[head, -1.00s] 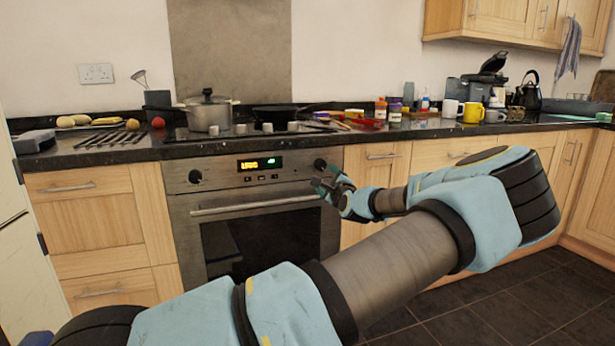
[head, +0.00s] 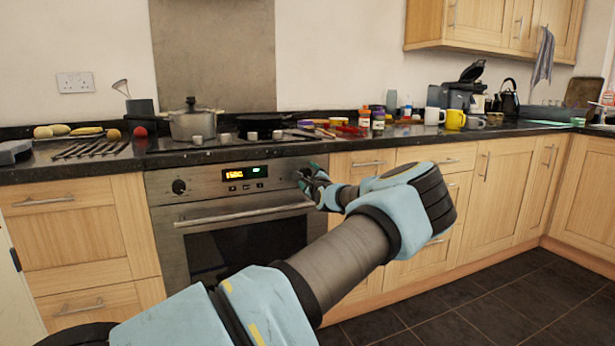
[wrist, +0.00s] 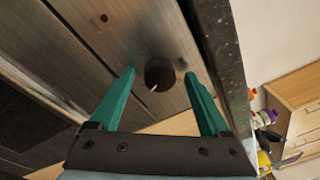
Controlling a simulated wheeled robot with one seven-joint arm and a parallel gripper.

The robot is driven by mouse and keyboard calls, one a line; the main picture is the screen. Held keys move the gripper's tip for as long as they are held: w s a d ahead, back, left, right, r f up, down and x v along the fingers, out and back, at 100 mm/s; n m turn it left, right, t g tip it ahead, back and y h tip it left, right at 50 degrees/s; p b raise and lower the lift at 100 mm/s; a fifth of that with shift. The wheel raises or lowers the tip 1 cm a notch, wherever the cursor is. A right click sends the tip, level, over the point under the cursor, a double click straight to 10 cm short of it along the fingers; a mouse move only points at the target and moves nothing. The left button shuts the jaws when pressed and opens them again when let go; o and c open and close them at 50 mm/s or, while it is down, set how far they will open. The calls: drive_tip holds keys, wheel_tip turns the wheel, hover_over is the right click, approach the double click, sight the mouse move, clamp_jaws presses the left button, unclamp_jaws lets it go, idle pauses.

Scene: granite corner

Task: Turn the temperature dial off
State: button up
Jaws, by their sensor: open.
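The oven (head: 236,212) has a steel front panel with a lit display (head: 245,173). A black knob (head: 179,187) sits at the panel's left end. Another round black dial (wrist: 160,73) with a pale pointer mark shows in the wrist view, on the steel panel. My gripper (wrist: 164,82) is open, with its green fingers one on each side of this dial; I cannot tell whether they touch it. In the head view my gripper (head: 304,178) covers the panel's right end, so the dial there is hidden.
The oven handle (head: 245,213) runs across below the panel. The dark worktop edge (head: 240,152) juts out above it. A pot (head: 192,121) and a pan stand on the hob. Mugs, jars and a kettle (head: 509,103) stand to the right. The floor at right is clear.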

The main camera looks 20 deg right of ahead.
clamp_jaws()
idle(0.7)
